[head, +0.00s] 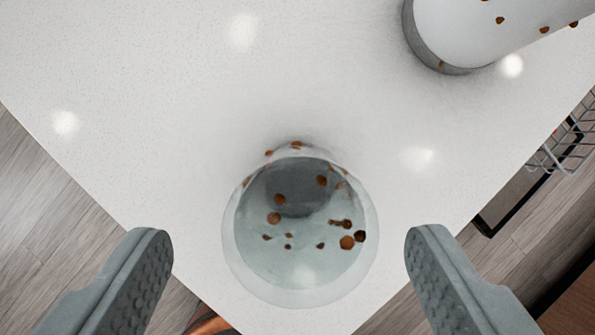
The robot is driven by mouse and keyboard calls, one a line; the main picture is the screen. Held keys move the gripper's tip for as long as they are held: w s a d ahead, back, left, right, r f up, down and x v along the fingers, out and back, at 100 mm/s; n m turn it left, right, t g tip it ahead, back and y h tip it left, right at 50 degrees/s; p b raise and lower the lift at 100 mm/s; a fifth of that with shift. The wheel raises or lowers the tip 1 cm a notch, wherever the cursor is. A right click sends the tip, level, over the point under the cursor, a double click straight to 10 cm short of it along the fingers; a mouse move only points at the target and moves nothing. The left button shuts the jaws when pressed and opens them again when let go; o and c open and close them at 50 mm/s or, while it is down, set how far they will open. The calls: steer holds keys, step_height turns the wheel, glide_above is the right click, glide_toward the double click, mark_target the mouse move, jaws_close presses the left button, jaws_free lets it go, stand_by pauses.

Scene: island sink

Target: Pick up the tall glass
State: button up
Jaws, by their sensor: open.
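The tall glass (300,230) is clear and shows brown spots. I see it from above in the head view, at lower centre, standing near the corner of the white speckled counter (200,110). My gripper (289,245) is open. Its two grey ridged fingers show at the lower left and lower right, one on each side of the glass. There is a gap between each finger and the glass, and nothing is held. I cannot tell how far the fingertips are above the counter.
A white cylindrical object (470,25) with brown spots and a grey rim is at the top right, partly cut off. A wire rack (570,140) shows at the right edge beyond the counter. Wood floor (40,210) shows past the counter edges. The counter left of the glass is clear.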

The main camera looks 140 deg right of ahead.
steer(key=x, duration=0.5)
steer(key=shift+w+d+r, duration=0.1)
steer(key=shift+w, duration=0.1)
steer(key=c, duration=1.2)
